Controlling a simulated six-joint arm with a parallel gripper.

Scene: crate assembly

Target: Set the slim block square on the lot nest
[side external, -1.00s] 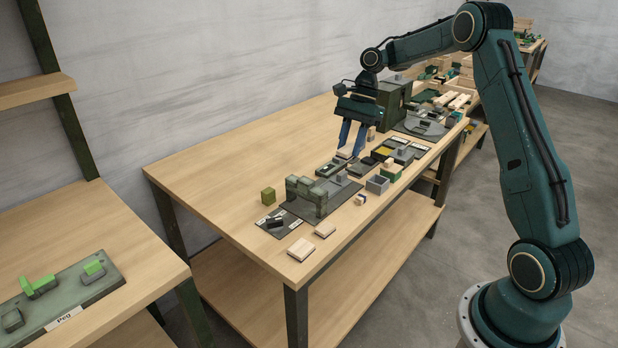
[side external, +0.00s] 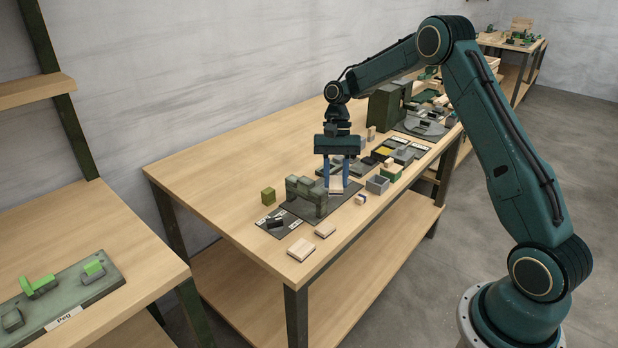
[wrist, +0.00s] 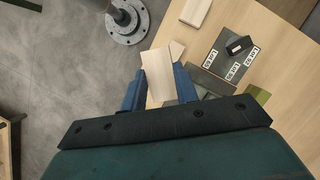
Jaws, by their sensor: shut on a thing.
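My gripper (side external: 337,190) is shut on a pale wooden block, the slim block (side external: 336,184), low over the work table. In the wrist view the slim block (wrist: 157,80) stands out between the two blue fingers (wrist: 157,90). The grey-green fixture (side external: 306,196) with raised walls is just left of the gripper in the side view. A dark plate with white labels (side external: 268,230), which seems to be the lot nest, lies left of the fixture with a small black block on it.
Two loose pale wooden blocks (side external: 301,249) (side external: 325,231) lie near the table's front edge. An olive cube (side external: 268,196) stands behind the plate. A grey box (side external: 377,184) and several small parts crowd the table to the right. The table's back left is clear.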

